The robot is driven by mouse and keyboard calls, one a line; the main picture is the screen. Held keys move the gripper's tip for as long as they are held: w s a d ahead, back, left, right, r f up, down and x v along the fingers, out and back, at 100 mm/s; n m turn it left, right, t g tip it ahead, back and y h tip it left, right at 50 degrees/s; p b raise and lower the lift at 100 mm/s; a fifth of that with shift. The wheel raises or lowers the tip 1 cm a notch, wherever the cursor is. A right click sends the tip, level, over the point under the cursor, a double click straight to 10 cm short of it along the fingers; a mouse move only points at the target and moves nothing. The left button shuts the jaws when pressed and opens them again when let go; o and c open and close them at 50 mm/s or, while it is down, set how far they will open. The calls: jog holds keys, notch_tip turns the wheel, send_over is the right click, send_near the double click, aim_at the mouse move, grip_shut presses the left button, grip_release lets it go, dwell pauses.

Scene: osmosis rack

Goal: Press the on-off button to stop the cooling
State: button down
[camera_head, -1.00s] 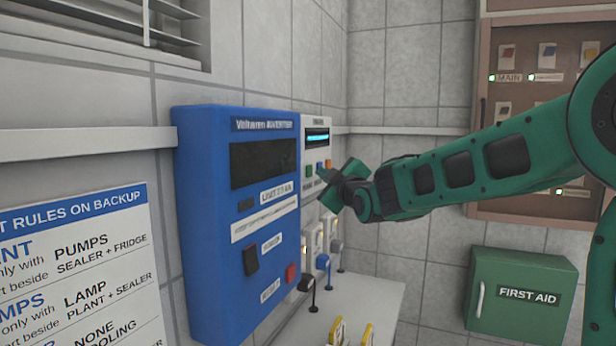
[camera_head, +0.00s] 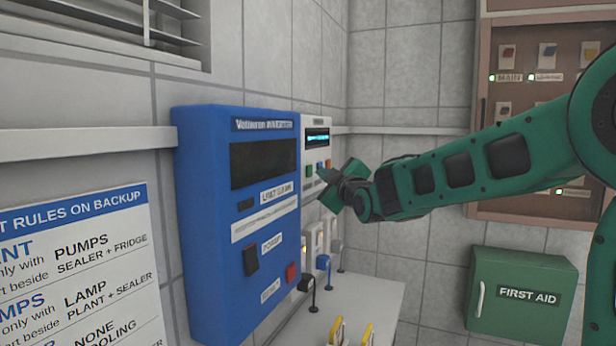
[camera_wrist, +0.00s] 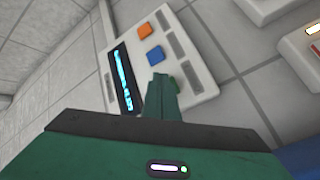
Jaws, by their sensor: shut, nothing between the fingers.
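A white control unit (camera_head: 317,125) with a lit cyan display (camera_head: 317,138) is on the wall beyond the blue box. It carries a green button (camera_head: 309,171), a blue button (camera_head: 319,168) and an orange button (camera_head: 328,163). In the wrist view, the orange button (camera_wrist: 144,30) and blue button (camera_wrist: 155,55) show clearly; the green button (camera_wrist: 173,83) is partly hidden behind my fingers. My gripper (camera_wrist: 160,78) is shut and empty, its tips over the panel near the green and blue buttons. I cannot tell whether they touch. The button labels are unreadable.
A blue inverter box (camera_head: 225,275) with a dark screen stands left of the unit. Plugs and sockets (camera_head: 322,262) sit below, above a white counter (camera_head: 375,295). A green first aid box (camera_head: 520,325) and a breaker cabinet (camera_head: 540,220) are at the right.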

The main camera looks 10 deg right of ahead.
jog(key=shift+w+a, duration=0.35)
jog(key=shift+a, duration=0.3)
dwell(1.0)
jog(key=shift+s+d, duration=0.1)
dwell(0.3)
jog(key=shift+s+d, duration=0.4)
jog(key=shift+d, duration=0.15)
jog(key=shift+s+d, duration=0.75)
jog(key=shift+d, duration=0.25)
jog(key=shift+s+d, duration=0.7)
jog(key=shift+d, duration=0.3)
jog(key=shift+d, duration=0.1)
jog(key=s+d, duration=0.7)
jog(key=d, duration=0.2)
jog(key=shift+d, duration=0.25)
